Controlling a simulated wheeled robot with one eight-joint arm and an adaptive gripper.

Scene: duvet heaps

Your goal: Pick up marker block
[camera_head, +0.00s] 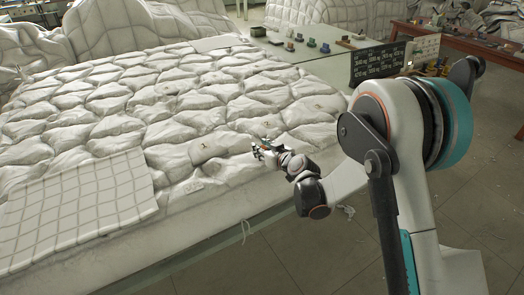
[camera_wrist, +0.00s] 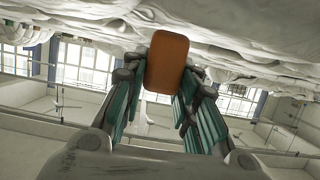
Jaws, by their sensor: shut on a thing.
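An orange-brown block (camera_wrist: 167,60), which I take as the marker block, sits upright between the two finger pads of my gripper (camera_wrist: 163,84) in the wrist view. My gripper is shut on it. In the head view my gripper (camera_head: 263,151) is over the near edge of the quilted white duvet (camera_head: 110,105). The block is too small there to make out clearly, and I cannot tell whether it touches the duvet.
A flat checked cloth (camera_head: 75,200) lies on the duvet at the left. A table (camera_head: 315,57) with several small blocks stands behind, beside a dark sign board (camera_head: 378,63) with writing. Tiled floor (camera_head: 300,250) is open in front of the duvet.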

